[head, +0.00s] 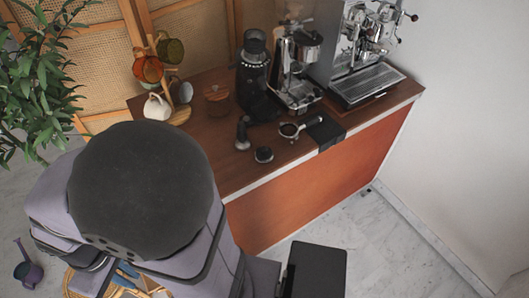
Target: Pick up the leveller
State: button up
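The leveller (264,155) looks like a small, low black disc with a lighter edge. It sits on the brown counter near its front edge, left of the portafilter (289,130). A dark tamper-like tool (242,134) stands just behind and left of it. Nothing touches the leveller and its top is uncovered. My gripper cannot be made out in the head view, so its opening is not shown. A large dark rounded part of my own body fills the lower left and hides the counter's left front.
The portafilter lies beside a black mat (326,132) at the counter's front edge. Behind stand a black grinder (255,76), a silver grinder (298,72) and an espresso machine (366,62). Cups hang on a stand (168,88) at the left, with a white cup (156,108) below.

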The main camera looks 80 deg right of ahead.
jog(key=o, duration=1.4)
jog(key=shift+c, duration=0.2)
